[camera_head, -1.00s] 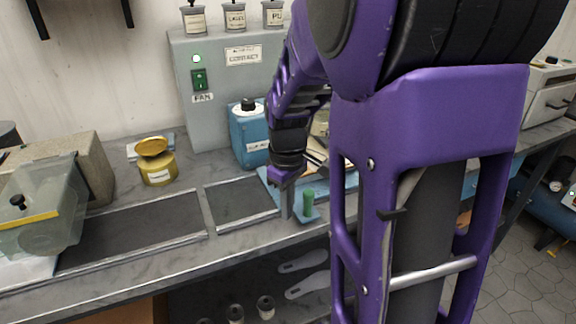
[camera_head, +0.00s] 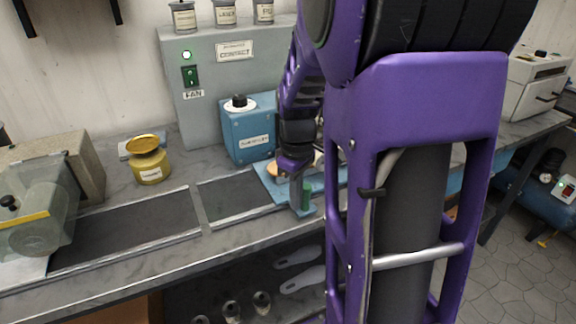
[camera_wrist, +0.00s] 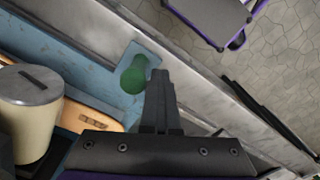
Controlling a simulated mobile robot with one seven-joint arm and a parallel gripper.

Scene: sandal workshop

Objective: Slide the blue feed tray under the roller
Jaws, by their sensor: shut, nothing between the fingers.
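The blue feed tray (camera_head: 268,180) lies on the bench with a green upright handle (camera_head: 306,193) on its front tab. In the wrist view the tray (camera_wrist: 98,72) carries a tan sole-like piece (camera_wrist: 88,117), and the green handle (camera_wrist: 134,76) shows from above. My gripper (camera_head: 295,207) is shut and empty, pointing down just left of the handle in the head view. In the wrist view its fingertips (camera_wrist: 160,75) are close beside the handle; whether they touch it I cannot tell.
A blue box with a black knob (camera_head: 248,128) stands behind the tray. A cream cylinder (camera_wrist: 28,110) is close by in the wrist view. A yellow pot (camera_head: 149,165) stands farther left. The dark flat panels (camera_head: 130,228) left of the tray are clear.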

